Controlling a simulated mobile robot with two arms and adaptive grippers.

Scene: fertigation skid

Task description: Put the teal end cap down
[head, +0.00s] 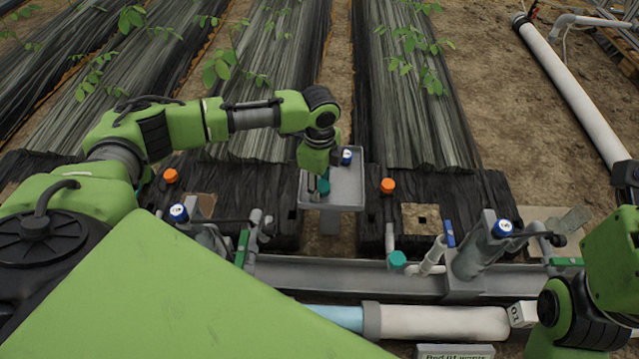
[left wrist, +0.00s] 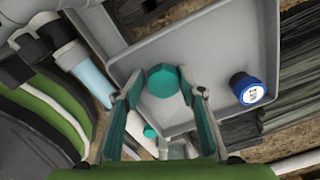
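The teal end cap (left wrist: 163,80) is between the fingertips of my left gripper (left wrist: 162,84), which look closed on its sides. In the head view the left gripper (head: 320,182) points down over the grey tray (head: 347,197), with the teal cap (head: 323,187) low at its fingertips. I cannot tell whether the cap touches the tray floor. The tray also shows in the left wrist view (left wrist: 205,58). My right arm shows at the right edge, but its gripper is out of view.
A blue cap (head: 346,157) stands in the tray beside the gripper, also in the left wrist view (left wrist: 247,88). Another teal cap (head: 397,259) is on the pipework in front. Orange caps (head: 387,186) stand on either side. The tray's front right is bare.

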